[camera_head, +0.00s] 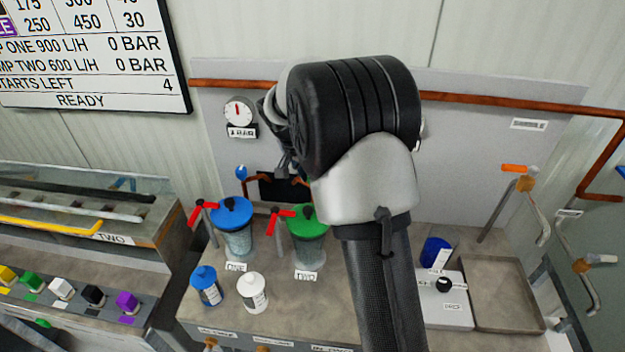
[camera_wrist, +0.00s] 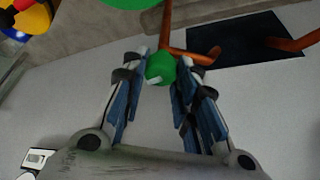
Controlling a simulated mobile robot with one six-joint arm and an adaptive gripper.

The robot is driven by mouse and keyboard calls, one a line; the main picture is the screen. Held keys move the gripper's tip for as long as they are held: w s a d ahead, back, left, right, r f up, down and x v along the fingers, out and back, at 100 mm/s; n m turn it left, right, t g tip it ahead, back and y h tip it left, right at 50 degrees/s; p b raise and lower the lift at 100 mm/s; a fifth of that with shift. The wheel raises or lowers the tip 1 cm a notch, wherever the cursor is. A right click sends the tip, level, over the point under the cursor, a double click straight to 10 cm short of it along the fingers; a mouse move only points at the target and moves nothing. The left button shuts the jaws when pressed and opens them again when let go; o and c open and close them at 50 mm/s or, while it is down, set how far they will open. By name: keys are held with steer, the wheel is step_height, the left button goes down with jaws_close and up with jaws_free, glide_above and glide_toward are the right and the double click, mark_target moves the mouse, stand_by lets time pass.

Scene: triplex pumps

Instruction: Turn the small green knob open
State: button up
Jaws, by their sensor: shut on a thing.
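The small green knob (camera_wrist: 160,70) is in the upper middle of the wrist view, with a pale mark on its near side. It is by a copper pipe (camera_wrist: 194,53) in front of the grey panel (camera_wrist: 260,108). My gripper (camera_wrist: 160,62) is shut on the knob, one finger on each side. In the head view my gripper (camera_head: 286,163) is mostly hidden behind my wrist, in front of the panel, and I cannot make out the green knob there.
A similar blue knob (camera_head: 241,172) is left of my gripper. Below stand a blue-lidded vessel (camera_head: 235,240) and a green-lidded vessel (camera_head: 308,250) with red-handled valves, plus a blue bottle (camera_head: 206,287) and a white bottle (camera_head: 252,293). A gauge (camera_head: 238,112) hangs left of my wrist.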

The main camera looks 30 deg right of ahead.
steer(key=shift+m+g, duration=0.4)
steer(key=shift+m, duration=0.8)
steer(key=o, duration=1)
steer(key=v, duration=1.2)
steer(key=shift+w+a, duration=0.15)
